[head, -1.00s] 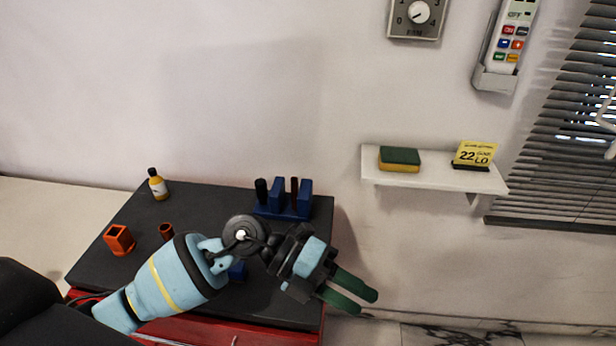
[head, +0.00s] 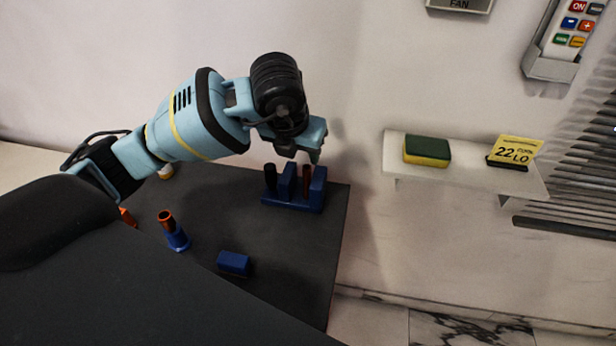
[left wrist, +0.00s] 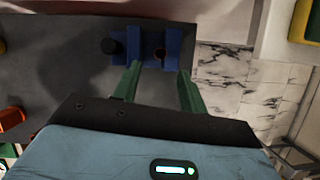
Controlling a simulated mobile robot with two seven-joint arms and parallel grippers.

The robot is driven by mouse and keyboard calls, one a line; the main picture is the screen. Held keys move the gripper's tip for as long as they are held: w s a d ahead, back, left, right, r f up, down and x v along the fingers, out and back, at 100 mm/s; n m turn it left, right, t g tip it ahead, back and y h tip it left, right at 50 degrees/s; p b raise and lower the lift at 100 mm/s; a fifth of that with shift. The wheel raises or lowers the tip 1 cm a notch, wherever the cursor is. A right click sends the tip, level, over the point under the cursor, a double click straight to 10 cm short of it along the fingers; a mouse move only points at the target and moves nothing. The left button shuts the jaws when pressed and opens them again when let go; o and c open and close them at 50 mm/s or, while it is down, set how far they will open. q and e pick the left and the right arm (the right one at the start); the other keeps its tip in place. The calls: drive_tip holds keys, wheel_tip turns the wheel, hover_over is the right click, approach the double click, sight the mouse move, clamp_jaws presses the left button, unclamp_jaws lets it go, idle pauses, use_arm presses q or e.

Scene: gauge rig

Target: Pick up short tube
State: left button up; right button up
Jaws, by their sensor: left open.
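A black tube (head: 270,179) stands at the rack's left end. A brown-orange tube (head: 166,221) stands further left, in or behind a blue holder (head: 178,240). I cannot tell which tube is the short one. My left gripper (head: 316,155) is just above the rack's right part. My right gripper is not in view.
A blue block (head: 234,263) lies on the dark tabletop (head: 210,285). An orange object (head: 128,217) is partly hidden at left. A white shelf (head: 465,170) with a sponge (head: 427,151) and a yellow sign (head: 514,151) is on the wall to the right.

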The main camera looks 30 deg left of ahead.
sight(307, 168)
use_arm(q)
drive_tip(key=shift+x, duration=3.45)
drive_tip(key=shift+c, duration=0.4)
clamp_jaws()
